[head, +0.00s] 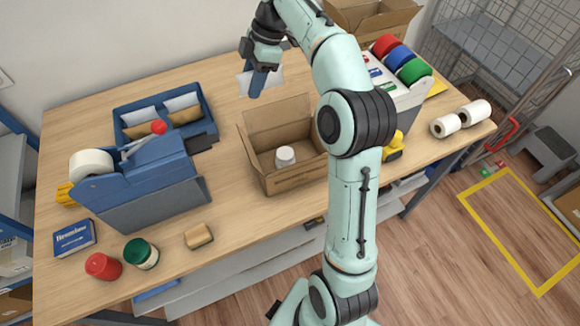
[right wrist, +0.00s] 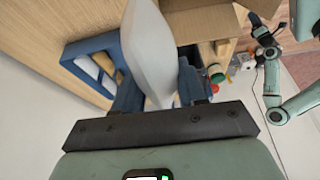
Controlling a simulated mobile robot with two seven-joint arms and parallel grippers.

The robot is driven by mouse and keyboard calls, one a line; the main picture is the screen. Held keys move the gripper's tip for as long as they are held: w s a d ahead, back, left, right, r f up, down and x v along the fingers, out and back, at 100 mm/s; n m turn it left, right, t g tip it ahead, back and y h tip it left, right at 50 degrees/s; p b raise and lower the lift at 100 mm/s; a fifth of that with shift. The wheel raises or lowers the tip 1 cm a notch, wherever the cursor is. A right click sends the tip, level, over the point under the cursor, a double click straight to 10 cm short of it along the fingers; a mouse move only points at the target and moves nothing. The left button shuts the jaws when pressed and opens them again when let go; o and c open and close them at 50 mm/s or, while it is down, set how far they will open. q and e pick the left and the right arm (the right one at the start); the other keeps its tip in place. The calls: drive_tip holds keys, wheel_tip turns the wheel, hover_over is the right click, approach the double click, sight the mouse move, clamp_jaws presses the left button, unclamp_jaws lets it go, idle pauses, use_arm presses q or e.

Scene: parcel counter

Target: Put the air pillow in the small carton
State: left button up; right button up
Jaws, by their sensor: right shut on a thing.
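In the right wrist view the pillow (right wrist: 150,50) stands out between the blue fingers. The open small carton (head: 296,180) sits mid-counter with a white cup-like item (head: 285,155) inside. In the right wrist view an arm with a dark gripper (right wrist: 258,28), apparently my left, shows at the upper right. It is too small to tell open from shut.
A blue tray (head: 206,128) holds white and brown packets. A blue tape dispenser (head: 150,185) stands at left. A larger open carton (head: 372,20) is at the back. Tape rolls (head: 400,57) stand in a holder right of the small carton. Counter between tray and carton is clear.

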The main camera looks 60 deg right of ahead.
drive_tip(key=s+a+r, duration=0.1)
drive_tip(key=s+r, duration=0.2)
drive_tip(key=s, duration=0.6)
wheel_tip(320, 180, down, 15)
drive_tip(key=b, duration=0.4)
drive_tip(key=shift+a, duration=0.15)
drive_tip(key=shift+f, duration=2.3)
use_arm(q)
drive_tip(key=s+f, duration=0.3)
drive_tip(key=f, duration=0.3)
drive_tip(key=shift+s, duration=0.25)
drive_tip(key=shift+b, duration=0.3)
use_arm(e)
drive_tip(key=shift+w+f, duration=0.1)
drive_tip(key=shift+f, duration=0.15)
use_arm(q)
drive_tip(key=shift+f, duration=0.15)
use_arm(e)
drive_tip(key=o, duration=1)
